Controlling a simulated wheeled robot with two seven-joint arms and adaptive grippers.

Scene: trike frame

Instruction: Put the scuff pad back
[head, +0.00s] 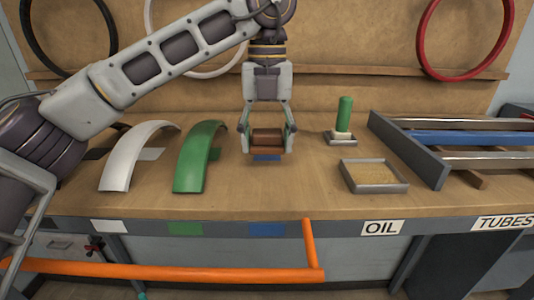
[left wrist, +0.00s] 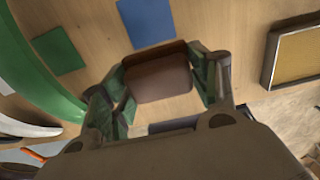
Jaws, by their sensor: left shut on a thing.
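The scuff pad, a brown block (head: 267,136), is held between the fingers of my left gripper (head: 267,146), a little above the bench over a blue square patch (head: 266,157). In the left wrist view the pad (left wrist: 158,84) spans the gap between the two green-tipped fingers, with the blue patch (left wrist: 146,22) beyond it. A shallow grey-rimmed tray with a tan bottom (head: 374,177) lies to the right on the bench, with nothing in it. It also shows at the right of the left wrist view (left wrist: 268,62). My right gripper is not in view.
A white fender (head: 137,156) and a green fender (head: 199,155) stand left of the gripper. A green cylinder (head: 344,113) stands in a small holder, and a tube rack (head: 410,150) fills the right. An orange frame (head: 170,273) lies in front. Bench between gripper and tray is clear.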

